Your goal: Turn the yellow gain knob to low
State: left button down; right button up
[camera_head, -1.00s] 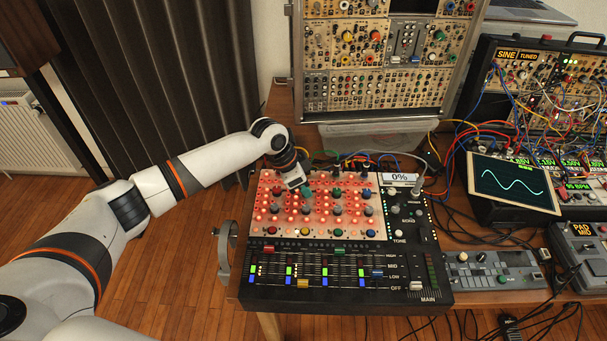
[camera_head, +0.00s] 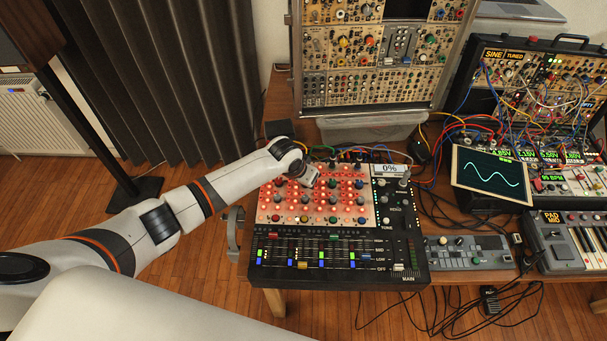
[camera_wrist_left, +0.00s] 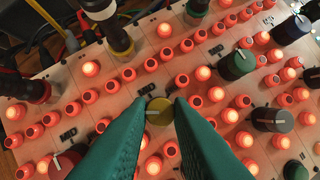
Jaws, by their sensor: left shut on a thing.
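The yellow gain knob (camera_wrist_left: 159,112) shows in the left wrist view, with a pale pointer line lying nearly level across its top. A "MID" label sits just above it. My left gripper (camera_wrist_left: 160,104) is shut on this knob, one green finger on each side. In the head view my left gripper (camera_head: 307,180) is over the upper left of the mixer's lit panel (camera_head: 268,208), and hides the knob there. The mixer's small display (camera_head: 388,169) reads 0%. My right gripper is out of view.
A tilted scope screen (camera_head: 490,176) and cabled synth gear stand right of the mixer.

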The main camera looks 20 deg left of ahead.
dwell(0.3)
pick_arm(q)
jog(key=c, duration=1.3)
grip_release()
jog(key=v, duration=1.2)
